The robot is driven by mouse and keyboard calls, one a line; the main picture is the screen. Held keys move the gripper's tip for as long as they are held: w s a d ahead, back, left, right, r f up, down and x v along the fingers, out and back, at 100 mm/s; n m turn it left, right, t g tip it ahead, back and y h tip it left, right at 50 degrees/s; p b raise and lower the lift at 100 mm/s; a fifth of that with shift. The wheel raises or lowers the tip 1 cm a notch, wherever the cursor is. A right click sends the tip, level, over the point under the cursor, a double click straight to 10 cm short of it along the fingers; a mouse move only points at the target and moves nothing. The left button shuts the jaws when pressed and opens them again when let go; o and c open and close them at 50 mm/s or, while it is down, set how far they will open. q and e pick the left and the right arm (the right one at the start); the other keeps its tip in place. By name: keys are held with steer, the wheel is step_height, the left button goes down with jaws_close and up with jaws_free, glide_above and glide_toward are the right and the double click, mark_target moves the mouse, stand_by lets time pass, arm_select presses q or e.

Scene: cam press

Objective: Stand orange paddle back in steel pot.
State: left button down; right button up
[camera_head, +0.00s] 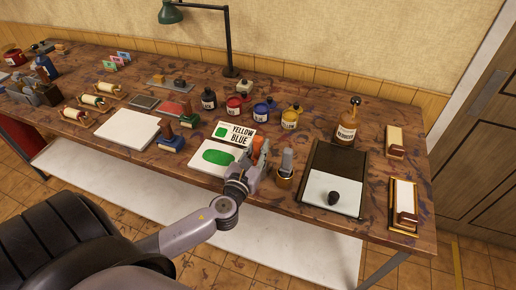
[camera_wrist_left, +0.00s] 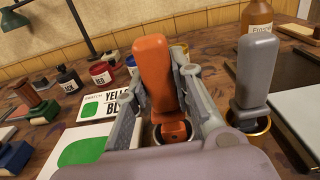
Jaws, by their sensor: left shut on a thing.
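The orange paddle (camera_head: 257,148) stands upright between the fingers of my left gripper (camera_head: 254,166), which is shut on it. In the left wrist view, the paddle (camera_wrist_left: 155,70) rises between the two fingers of the gripper (camera_wrist_left: 162,85). Its lower end is over or inside a round dark opening with a pale metal rim, which looks like the steel pot (camera_wrist_left: 157,140). The gripper hides most of this pot, and I cannot tell how deep the paddle sits. In the head view the pot is hidden behind my gripper. My right gripper is not in view.
A grey paddle (camera_head: 287,160) stands in a brass-coloured pot (camera_head: 284,180) close to the right. A printed card (camera_head: 232,133) and a sheet with a green patch (camera_head: 208,168) lie left. A dark board (camera_head: 339,160) lies right; ink bottles (camera_head: 290,117) stand behind.

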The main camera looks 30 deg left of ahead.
arm_select(q)
steer(key=shift+f, duration=0.35)
stand_by(0.3)
steer(key=c, duration=1.3)
jaws_free()
steer(key=v, duration=1.2)
